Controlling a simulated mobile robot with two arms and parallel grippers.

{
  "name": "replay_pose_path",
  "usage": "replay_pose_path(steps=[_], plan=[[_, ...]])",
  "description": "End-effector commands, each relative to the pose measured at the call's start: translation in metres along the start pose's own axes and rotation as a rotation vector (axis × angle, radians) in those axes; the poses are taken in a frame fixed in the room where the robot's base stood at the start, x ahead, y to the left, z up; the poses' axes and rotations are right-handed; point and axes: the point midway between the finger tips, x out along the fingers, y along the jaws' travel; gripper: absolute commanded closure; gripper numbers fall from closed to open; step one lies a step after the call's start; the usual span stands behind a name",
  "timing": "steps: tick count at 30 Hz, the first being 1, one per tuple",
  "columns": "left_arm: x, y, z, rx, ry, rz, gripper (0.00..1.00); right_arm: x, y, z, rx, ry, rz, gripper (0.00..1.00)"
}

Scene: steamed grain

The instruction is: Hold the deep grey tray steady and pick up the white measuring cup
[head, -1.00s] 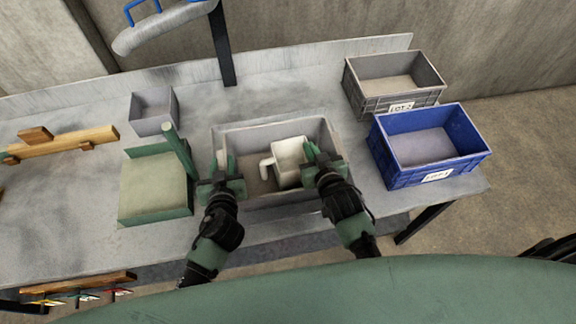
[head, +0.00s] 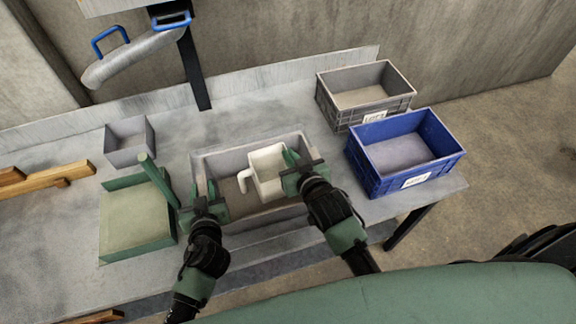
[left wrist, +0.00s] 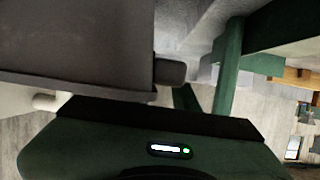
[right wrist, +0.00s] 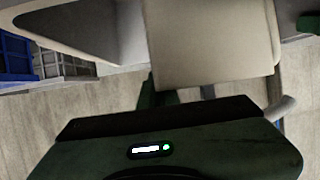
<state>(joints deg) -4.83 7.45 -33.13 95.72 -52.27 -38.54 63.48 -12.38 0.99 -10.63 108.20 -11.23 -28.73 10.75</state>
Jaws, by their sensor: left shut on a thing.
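The deep grey tray (head: 245,149) stands on the table in the middle of the head view. My left gripper (head: 204,205) is shut on its left wall, near the front corner. The tray's wall (left wrist: 75,45) also fills the upper left of the left wrist view. The white measuring cup (head: 264,172) is inside the tray, with its handle pointing left. My right gripper (head: 302,172) is at the cup's right side and looks open. In the right wrist view the cup (right wrist: 210,45) is close ahead of the fingers; their contact with it is hidden.
A green open box (head: 135,222) with an upright post stands just left of the tray. A small grey bin (head: 129,155) is behind it. A blue crate (head: 405,180) and a grey crate (head: 365,115) stand to the right. Wooden pieces (head: 50,180) lie far left.

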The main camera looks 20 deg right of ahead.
Motion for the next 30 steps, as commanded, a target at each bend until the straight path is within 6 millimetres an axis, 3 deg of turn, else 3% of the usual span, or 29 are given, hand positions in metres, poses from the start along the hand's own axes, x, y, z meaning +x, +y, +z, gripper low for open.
replay_pose_path(steps=[1,7,18,19,21,30], plan=[[0.000,0.000,0.000,0.003,0.000,-0.001,1.00,-0.004,0.000,-0.013,-0.001,0.007,0.000,1.00],[0.000,0.000,0.000,0.003,0.000,0.000,1.00,-0.016,0.000,-0.040,0.000,0.003,0.000,1.00],[0.000,0.000,0.000,0.003,0.000,0.000,1.00,-0.019,0.000,-0.048,-0.001,0.000,0.000,1.00],[0.000,0.000,0.000,0.003,0.000,0.000,0.65,-0.019,0.000,-0.048,-0.001,0.000,0.000,1.00],[0.000,0.000,0.000,0.002,0.000,0.000,0.46,-0.019,0.000,-0.048,-0.001,0.000,0.000,1.00],[0.000,0.000,0.000,0.001,0.000,0.000,0.45,-0.019,0.000,-0.047,-0.001,0.000,0.000,1.00]])
